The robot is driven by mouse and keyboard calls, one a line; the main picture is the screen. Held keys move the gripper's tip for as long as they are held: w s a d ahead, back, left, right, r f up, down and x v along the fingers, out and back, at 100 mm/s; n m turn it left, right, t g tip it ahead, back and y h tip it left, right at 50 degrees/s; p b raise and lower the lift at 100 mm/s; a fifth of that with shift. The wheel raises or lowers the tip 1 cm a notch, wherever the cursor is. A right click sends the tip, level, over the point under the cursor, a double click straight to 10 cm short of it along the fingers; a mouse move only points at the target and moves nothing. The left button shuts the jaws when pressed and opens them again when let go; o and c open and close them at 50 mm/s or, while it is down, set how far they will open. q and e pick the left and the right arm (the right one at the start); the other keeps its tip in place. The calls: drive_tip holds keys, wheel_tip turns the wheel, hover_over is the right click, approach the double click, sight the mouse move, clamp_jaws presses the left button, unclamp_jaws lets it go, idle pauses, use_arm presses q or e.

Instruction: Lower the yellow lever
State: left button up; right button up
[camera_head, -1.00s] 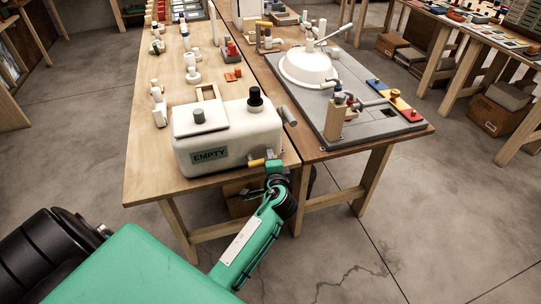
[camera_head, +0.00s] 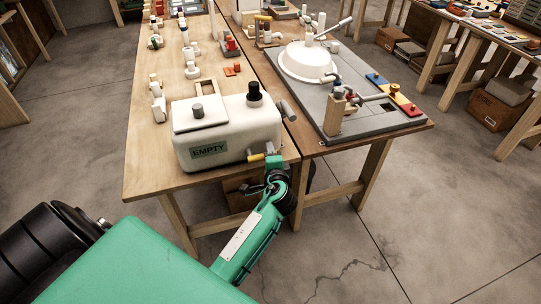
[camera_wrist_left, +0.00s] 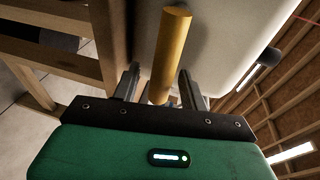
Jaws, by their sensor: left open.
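The yellow lever (camera_head: 256,157) is a short rod at the lower front right of the white tank labelled EMPTY (camera_head: 235,140). In the left wrist view the lever (camera_wrist_left: 171,45) is a yellow cylinder whose near end lies between my two fingers. My left gripper (camera_head: 268,161) is beside the lever at the tank's front. In the left wrist view the gripper (camera_wrist_left: 158,84) is open, with a finger on each side of the lever and visible gaps. The lever's attachment to the tank is partly hidden. My right gripper is not in view.
The tank stands at the front of a wooden table (camera_head: 143,170). A grey board (camera_head: 370,125) with a white dome (camera_head: 306,62) is on the adjoining table to the right. A grey cylinder (camera_head: 288,110) is beside the tank. Open floor lies in front.

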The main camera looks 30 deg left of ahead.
use_arm(q)
drive_tip(key=b+v, duration=0.1)
drive_tip(key=v, duration=1.2)
drive_tip(key=shift+s+d+b, duration=0.15)
drive_tip(key=shift+d+b, duration=0.05)
drive_tip(key=shift+b, duration=0.2)
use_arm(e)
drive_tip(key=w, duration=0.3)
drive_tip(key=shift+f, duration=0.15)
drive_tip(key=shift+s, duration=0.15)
